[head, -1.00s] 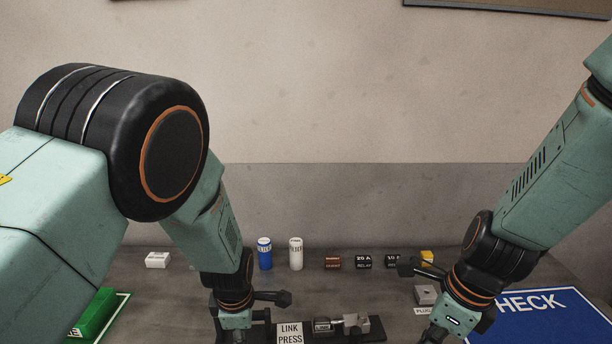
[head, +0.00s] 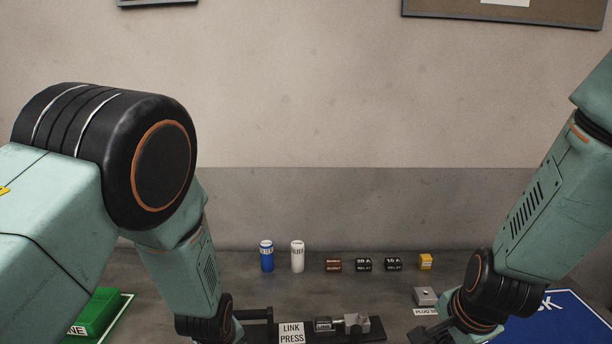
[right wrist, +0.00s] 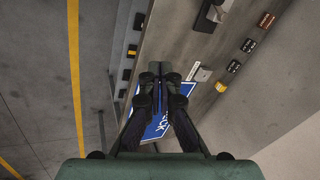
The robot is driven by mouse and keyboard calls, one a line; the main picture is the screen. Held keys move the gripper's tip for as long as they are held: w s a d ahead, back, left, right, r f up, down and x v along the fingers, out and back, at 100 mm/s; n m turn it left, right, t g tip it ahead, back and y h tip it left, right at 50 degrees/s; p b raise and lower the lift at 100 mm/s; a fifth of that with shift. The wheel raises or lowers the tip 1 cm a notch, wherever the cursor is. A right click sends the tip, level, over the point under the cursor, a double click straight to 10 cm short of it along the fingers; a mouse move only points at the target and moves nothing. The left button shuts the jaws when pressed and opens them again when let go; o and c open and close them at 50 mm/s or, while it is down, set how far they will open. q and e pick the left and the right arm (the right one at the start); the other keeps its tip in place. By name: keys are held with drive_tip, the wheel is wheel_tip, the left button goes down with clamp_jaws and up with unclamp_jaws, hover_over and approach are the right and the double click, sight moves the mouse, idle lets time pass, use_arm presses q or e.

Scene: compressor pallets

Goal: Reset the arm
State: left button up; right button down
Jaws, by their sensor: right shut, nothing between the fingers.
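My right arm reaches down at the right of the head view, with its wrist (head: 480,295) low beside the blue check mat (head: 565,320). In the right wrist view my right gripper (right wrist: 160,72) has its fingers together with nothing between them. It is in front of part of the blue mat (right wrist: 153,130). My left arm comes down from the left with its wrist (head: 205,320) at the bottom edge.
On the grey bench (head: 245,290) stand a blue can (head: 266,256), a white can (head: 297,257), a brown block (head: 333,265), black relays (head: 363,265) and a yellow block (head: 425,261). A link press (head: 355,325), a grey plug block (head: 425,296) and a green tray (head: 97,312) are nearer.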

drive_tip(key=s+f+n+b, duration=0.4)
drive_tip(key=s+f+n, duration=0.15)
drive_tip(key=f, duration=0.55)
drive_tip(key=s+f+n+b, duration=0.4)
drive_tip(key=s+f+n, duration=0.15)
drive_tip(key=f, duration=0.55)
use_arm(q)
drive_tip(key=s+a+f+m+g+b, duration=0.1)
drive_tip(key=s+a+f+m+b, duration=0.1)
drive_tip(key=s+f, duration=0.7)
drive_tip(key=s+a+f+m+g+b, duration=0.2)
drive_tip(key=s+f, duration=0.7)
drive_tip(key=s, duration=0.6)
drive_tip(key=s+a+f+m+g+b, duration=0.2)
drive_tip(key=s+f+m+b, duration=0.2)
drive_tip(key=s+f, duration=0.5)
drive_tip(key=s, duration=0.3)
drive_tip(key=shift+a+m+h, duration=0.25)
drive_tip(key=shift+m+h, duration=0.05)
drive_tip(key=shift+m, duration=0.1)
use_arm(e)
drive_tip(key=s+f+n+g, duration=0.3)
drive_tip(key=s+f+g, duration=0.1)
drive_tip(key=s+f, duration=1.1)
drive_tip(key=s, duration=0.2)
drive_tip(key=shift+s+f+g, duration=0.3)
drive_tip(key=shift+s, duration=0.1)
